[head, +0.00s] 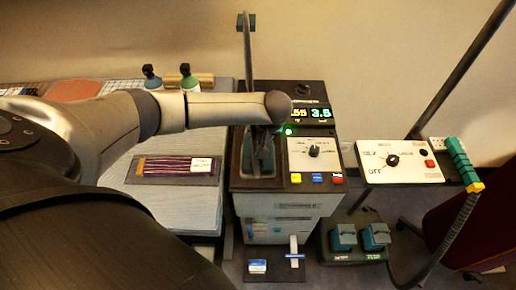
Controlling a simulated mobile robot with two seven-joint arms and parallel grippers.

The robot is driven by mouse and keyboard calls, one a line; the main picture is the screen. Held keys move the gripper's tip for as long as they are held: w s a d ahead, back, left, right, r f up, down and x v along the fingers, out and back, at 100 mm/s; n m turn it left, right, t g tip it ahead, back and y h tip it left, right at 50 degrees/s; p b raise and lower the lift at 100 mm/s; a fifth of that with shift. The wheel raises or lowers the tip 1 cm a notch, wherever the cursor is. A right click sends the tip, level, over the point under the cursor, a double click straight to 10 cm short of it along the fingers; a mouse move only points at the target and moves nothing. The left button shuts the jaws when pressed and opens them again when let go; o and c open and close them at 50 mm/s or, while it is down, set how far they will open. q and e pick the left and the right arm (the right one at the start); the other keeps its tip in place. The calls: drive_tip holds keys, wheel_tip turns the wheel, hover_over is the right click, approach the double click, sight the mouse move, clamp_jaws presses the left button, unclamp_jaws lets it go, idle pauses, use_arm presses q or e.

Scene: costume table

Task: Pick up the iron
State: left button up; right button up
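A dark, grey-green shape that looks like the iron (258,158) sits in a dark recess on the left of the top of the control station (314,166). My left arm reaches in from the left, and its rounded wrist end is above and just behind that shape. The wrist covers part of the station and the upper part of the shape. My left gripper (264,136) seems to be the dark part below the wrist. Its fingers cannot be told apart from the shape, and I cannot tell whether they touch it. My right gripper is out of view.
A pale padded board (178,201) with a striped packet (174,170) lies left of the station. Two bottles (187,78) stand behind my arm. At right are a white switch box (400,163), a teal-handled hose (460,165), a slanted pole and pedals (358,238).

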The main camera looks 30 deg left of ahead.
use_arm(q)
clamp_jaws()
idle(1.0)
drive_tip(key=shift+w+r, duration=0.15)
